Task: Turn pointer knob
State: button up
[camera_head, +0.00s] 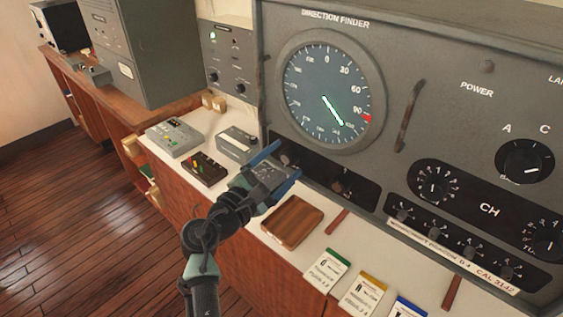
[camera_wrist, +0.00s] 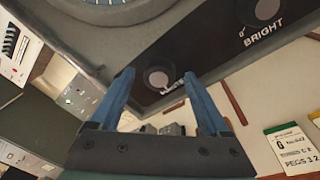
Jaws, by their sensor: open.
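My gripper (camera_head: 280,166) is open in front of the dark strip (camera_head: 318,174) under the direction finder dial. In the wrist view, my two blue fingertips (camera_wrist: 158,82) stand either side of a round dark knob (camera_wrist: 157,76) with a grey face. No contact shows, and I cannot tell how far the tips are from the panel. The head view shows this knob (camera_head: 285,158) partly behind the fingers. A second knob (camera_wrist: 266,9), marked BRIGHT, is at the upper right in the wrist view. Which knob is the pointer knob is not clear.
The direction finder dial (camera_head: 328,90) is above my gripper. More knobs, such as the A–C knob (camera_head: 525,161) and the CH knob (camera_head: 435,187), are to the right.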

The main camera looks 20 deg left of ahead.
grip_shut()
jog(key=shift+f+m+b, duration=0.15)
jog(key=shift+m+b, duration=0.15)
jog(key=shift+b, duration=0.2)
jog(key=m+b, duration=0.1)
jog(key=b, duration=0.1)
jog(key=m+b, duration=0.1)
jog(key=b, duration=0.1)
jog(key=shift+f+m, duration=0.3)
jog(key=m+b, duration=0.5)
jog(key=b, duration=0.4)
jog(key=shift+a+f+m+t, duration=0.1)
jog(key=shift+m+t, duration=0.2)
jog(key=shift+t, duration=0.1)
jog(key=m+h+b, duration=0.1)
jog(key=m+b, duration=0.3)
jog(key=b, duration=0.2)
jog(key=shift+m, duration=0.4)
jog(key=m+b, duration=0.3)
jog(key=shift+a+r+h+b, duration=0.1)
jog(key=shift+r+h+b, duration=0.2)
jog(key=shift+h, duration=0.1)
jog(key=shift+m, duration=0.3)
jog(key=shift+r, duration=0.1)
